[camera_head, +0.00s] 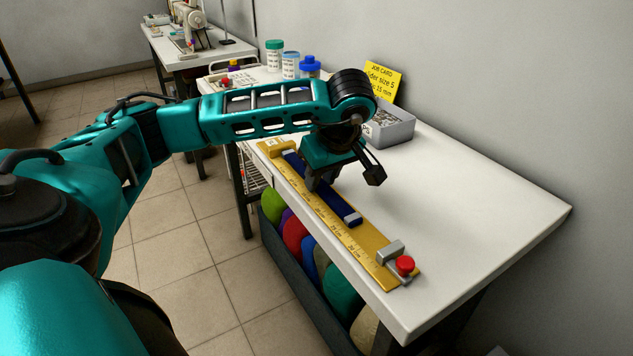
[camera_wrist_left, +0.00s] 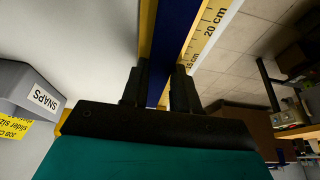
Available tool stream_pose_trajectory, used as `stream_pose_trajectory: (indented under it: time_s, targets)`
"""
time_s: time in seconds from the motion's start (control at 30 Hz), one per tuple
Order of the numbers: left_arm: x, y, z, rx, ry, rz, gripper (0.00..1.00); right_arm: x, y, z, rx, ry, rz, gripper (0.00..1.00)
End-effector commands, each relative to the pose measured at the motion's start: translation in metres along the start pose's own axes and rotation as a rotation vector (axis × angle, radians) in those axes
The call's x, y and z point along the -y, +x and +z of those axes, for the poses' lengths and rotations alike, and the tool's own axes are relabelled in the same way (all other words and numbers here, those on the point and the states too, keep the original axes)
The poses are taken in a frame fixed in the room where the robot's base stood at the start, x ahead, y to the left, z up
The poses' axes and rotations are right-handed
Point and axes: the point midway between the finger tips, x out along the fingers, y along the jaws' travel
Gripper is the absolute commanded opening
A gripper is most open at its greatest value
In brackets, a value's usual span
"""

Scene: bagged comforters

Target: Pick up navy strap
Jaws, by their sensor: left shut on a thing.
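The navy strap (camera_head: 347,211) lies lengthwise along a yellow measuring board (camera_head: 362,240) on the white table. It also shows in the left wrist view (camera_wrist_left: 178,30), running between my fingers. My left gripper (camera_head: 312,184) points down over the middle of the strap, and its fingers are shut on it. In the left wrist view the two fingers (camera_wrist_left: 161,85) stand on either side of the strap. The strap still lies along the board; I cannot tell whether any of it is lifted. My right gripper is not in view.
The board has a metal clamp (camera_head: 390,250) and a red knob (camera_head: 405,265) at its near end. A grey SNAPS bin (camera_head: 393,130), a yellow job card (camera_head: 383,80) and bottles (camera_head: 291,65) stand behind. A bin of coloured rolls (camera_head: 293,232) sits below. The table's right part is clear.

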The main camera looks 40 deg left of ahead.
Motion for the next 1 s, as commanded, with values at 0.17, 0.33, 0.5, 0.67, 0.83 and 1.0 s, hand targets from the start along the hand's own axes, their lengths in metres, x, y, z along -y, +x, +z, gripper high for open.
stream_pose_trajectory:
  time_s: [0.17,0.33,0.5,0.67,0.83,1.0]
  targets:
    - [0.000,0.000,0.000,0.000,0.000,0.001,0.00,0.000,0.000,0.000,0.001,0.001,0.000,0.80]
    - [0.000,-0.001,0.000,0.000,0.000,0.001,0.00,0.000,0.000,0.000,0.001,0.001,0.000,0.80]
    - [-0.001,-0.009,-0.003,0.001,-0.001,0.002,0.00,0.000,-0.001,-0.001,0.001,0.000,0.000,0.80]
    - [-0.001,-0.030,-0.012,-0.001,-0.001,0.005,0.00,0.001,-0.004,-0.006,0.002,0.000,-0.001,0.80]
    - [-0.001,-0.070,-0.029,0.000,-0.003,0.007,0.00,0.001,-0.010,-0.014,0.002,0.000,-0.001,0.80]
    - [-0.001,-0.118,-0.049,-0.002,-0.003,0.006,0.00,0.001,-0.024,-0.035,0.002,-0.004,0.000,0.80]
